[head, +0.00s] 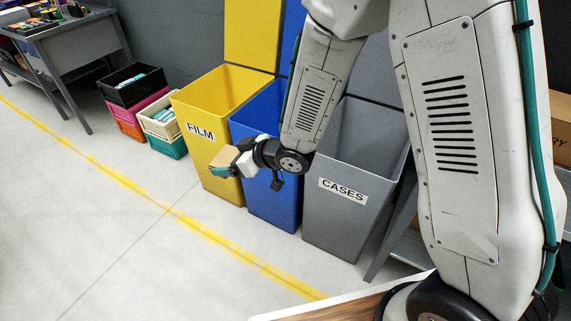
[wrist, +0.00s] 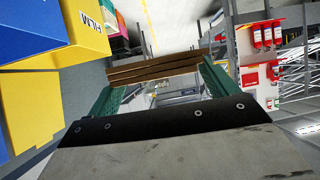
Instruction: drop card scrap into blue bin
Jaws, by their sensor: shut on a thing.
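The blue bin (head: 273,193) stands on the floor in the head view, between the yellow bin and the grey bin. Its lid is raised, and my arm covers much of its opening. My gripper (head: 229,165) is in front of the yellow and blue bins, on their near side, and points left. It is shut on the card scrap (head: 225,157), a tan piece seen small at the fingertips. In the wrist view, the card scrap (wrist: 155,70) is a brown layered slab between the two green fingers of my gripper (wrist: 162,86).
The yellow bin (head: 214,93) is labelled FILM and the grey bin (head: 352,219) CASES. Stacked crates (head: 133,85) stand left of the bins, and a grey desk (head: 78,45) stands farther left. A yellow line (head: 165,208) crosses the open floor in front.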

